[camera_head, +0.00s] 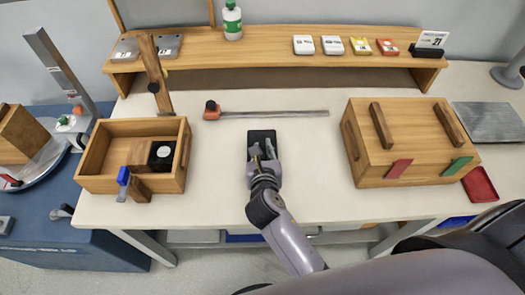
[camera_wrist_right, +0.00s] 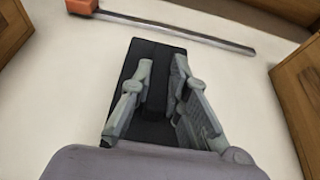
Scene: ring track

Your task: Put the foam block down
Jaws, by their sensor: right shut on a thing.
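A dark, nearly black block, which I take to be the foam block (camera_head: 261,136), is at the middle of the white table in the head view. In the right wrist view the dark block (camera_wrist_right: 157,58) extends forward between and beyond the fingers. My right gripper (camera_head: 263,155) is over its near part; in the wrist view its two grey fingers (camera_wrist_right: 162,78) are shut on it. The fingers and palm hide its near end. I cannot tell whether its underside touches the table. My left gripper is not in view.
An orange-headed bar clamp (camera_head: 270,114) lies just beyond the block. An open wooden box (camera_head: 105,185) stands left, and a closed wooden crate (camera_head: 369,150) stands right. A raised wooden shelf (camera_head: 270,60) runs along the back. White table (camera_head: 222,170) is bare on both sides of the gripper.

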